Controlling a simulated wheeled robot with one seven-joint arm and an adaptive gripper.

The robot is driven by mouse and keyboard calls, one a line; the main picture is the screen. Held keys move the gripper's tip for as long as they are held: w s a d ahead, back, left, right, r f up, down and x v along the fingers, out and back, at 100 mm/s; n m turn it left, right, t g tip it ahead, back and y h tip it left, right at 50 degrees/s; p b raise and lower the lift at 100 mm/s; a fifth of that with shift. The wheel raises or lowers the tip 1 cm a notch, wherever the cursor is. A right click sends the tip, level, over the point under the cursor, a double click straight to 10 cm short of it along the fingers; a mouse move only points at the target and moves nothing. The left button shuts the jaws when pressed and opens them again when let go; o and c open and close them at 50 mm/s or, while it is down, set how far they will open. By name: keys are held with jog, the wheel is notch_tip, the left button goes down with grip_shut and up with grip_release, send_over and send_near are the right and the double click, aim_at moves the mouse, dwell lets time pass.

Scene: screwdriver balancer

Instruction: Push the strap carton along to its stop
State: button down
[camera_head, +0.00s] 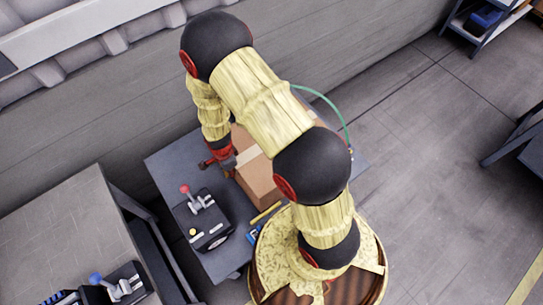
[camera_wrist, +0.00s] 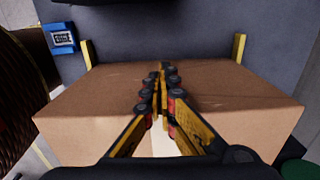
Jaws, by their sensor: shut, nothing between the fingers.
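The strap carton (camera_head: 258,183) is a brown cardboard box with a pale tape strip, on a dark grey table (camera_head: 170,165). My arm hides much of it in the head view. In the wrist view the carton (camera_wrist: 85,105) fills the middle, with my gripper (camera_wrist: 163,72) in front of it. My gripper is shut and empty, its fingertips near the carton's upper edge in that view. In the head view my gripper is at the carton's left side. I cannot tell whether it touches. Two yellow bars (camera_wrist: 87,53) (camera_wrist: 240,47) show near the carton's upper corners.
A black lever unit with a red knob (camera_head: 185,189) stands on the table left of the carton. A small blue device (camera_head: 254,236) is by a yellow bar (camera_head: 264,214). Another table (camera_head: 60,235) stands at left, with a blue-knobbed unit (camera_head: 118,287). Open floor (camera_head: 420,150) lies right.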

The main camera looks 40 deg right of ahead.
jog(key=shift+a, duration=0.1)
notch_tip(320, 180, up, 7)
jog(key=a+p, duration=0.1)
jog(key=p, duration=0.3)
jog(key=shift+p, duration=0.3)
dwell(0.5)
